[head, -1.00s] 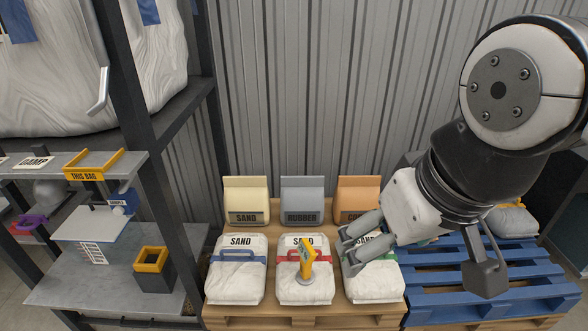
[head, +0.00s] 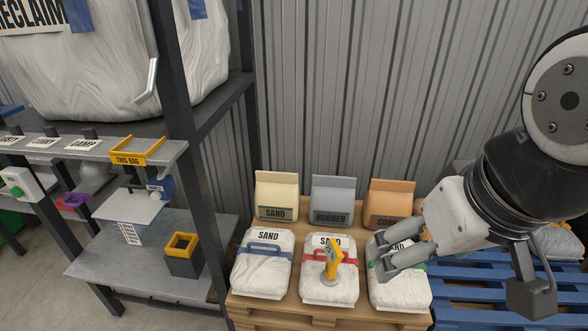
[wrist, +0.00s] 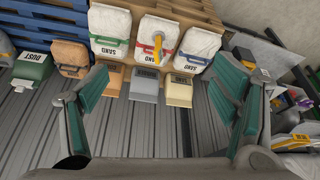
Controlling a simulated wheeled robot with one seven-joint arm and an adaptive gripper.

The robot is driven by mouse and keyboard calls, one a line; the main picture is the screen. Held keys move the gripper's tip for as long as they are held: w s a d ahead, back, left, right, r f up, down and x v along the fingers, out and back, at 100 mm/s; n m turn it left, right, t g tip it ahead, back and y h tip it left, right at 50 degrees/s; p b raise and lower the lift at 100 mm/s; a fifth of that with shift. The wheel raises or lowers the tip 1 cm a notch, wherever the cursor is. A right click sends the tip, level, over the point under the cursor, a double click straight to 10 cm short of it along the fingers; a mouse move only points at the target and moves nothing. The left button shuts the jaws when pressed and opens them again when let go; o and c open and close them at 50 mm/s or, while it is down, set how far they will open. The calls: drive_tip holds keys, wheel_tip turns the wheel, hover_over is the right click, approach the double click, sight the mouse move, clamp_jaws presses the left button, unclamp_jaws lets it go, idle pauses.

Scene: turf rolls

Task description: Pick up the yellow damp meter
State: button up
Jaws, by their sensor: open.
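The yellow damp meter (head: 333,262) stands on the middle white sand bag (head: 318,291), the one with the red strap. It rests on a round pale base and leans slightly. It also shows in the wrist view (wrist: 158,44), at the top centre. My gripper (head: 384,261) is open and empty, over the right-hand sand bag with the green strap (head: 402,288), to the right of the meter. In the wrist view its two fingers (wrist: 160,98) are spread wide, with nothing between them.
A left sand bag (head: 262,276) with a blue strap lies on the wooden pallet (head: 300,316). Upright cream (head: 277,190), grey (head: 331,195) and orange (head: 391,198) bags stand behind. A grey shelf (head: 105,270) with a yellow-rimmed holder (head: 183,252) is left. A blue pallet (head: 480,290) is right.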

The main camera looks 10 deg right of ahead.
drive_tip(key=shift+o, duration=0.5)
drive_tip(key=n+g+b, duration=0.4)
drive_tip(key=n+b, duration=0.5)
drive_tip(key=n, duration=1)
hover_over(333, 255)
drive_tip(key=w, duration=0.2)
wheel_tip(333, 255, down, 29)
wheel_tip(333, 255, down, 8)
drive_tip(key=shift+s+r, duration=0.1)
drive_tip(key=shift+s+d+f+b, duration=0.15)
drive_tip(key=shift+f+b, duration=0.1)
drive_tip(key=shift+f, duration=1.2)
drive_tip(key=shift+w+d+f+b, duration=0.1)
drive_tip(key=shift+d+f+b, duration=0.1)
drive_tip(key=shift+f, duration=1.2)
drive_tip(key=c, duration=1.7)
drive_tip(key=shift+o, duration=0.2)
